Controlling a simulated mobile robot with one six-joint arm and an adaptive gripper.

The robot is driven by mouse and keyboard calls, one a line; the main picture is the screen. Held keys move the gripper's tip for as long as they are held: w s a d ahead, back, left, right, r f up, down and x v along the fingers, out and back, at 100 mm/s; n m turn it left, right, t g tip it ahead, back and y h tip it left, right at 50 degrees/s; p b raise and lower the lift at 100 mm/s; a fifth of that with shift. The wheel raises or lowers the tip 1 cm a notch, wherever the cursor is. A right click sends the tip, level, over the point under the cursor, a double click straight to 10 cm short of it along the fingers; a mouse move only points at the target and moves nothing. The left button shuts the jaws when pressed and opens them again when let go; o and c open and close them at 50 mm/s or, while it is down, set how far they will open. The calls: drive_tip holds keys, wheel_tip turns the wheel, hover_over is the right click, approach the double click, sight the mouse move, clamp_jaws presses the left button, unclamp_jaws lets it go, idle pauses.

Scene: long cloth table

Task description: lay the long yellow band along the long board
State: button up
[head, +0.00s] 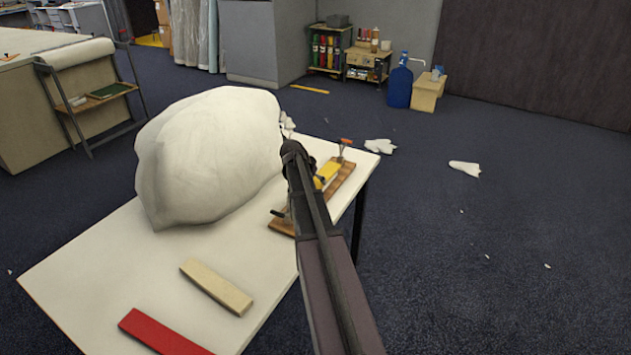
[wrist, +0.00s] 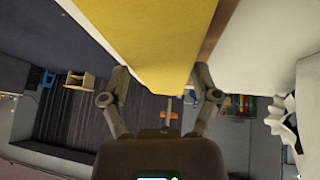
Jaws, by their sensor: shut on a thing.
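The long yellow band (head: 327,173) lies over or just above the long wooden board (head: 340,186) at the table's right edge. My arm covers part of both. In the wrist view the yellow band (wrist: 150,40) runs from the top edge down between the fingers of my gripper (wrist: 163,82), which is shut on it. A brown strip of the board (wrist: 215,35) shows along the band's right side. Whether the band touches the board along its length is hidden. In the head view my gripper is mostly hidden by the arm.
A large white bundle (head: 210,160) fills the table's far left part, close to the board. A clamp with an orange handle (head: 345,143) stands at the board's far end. A beige strip (head: 216,286) and a red strip (head: 163,333) lie nearer on the white table (head: 100,270).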

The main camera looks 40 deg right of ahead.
idle(0.3)
drive_tip(key=o, duration=1.1)
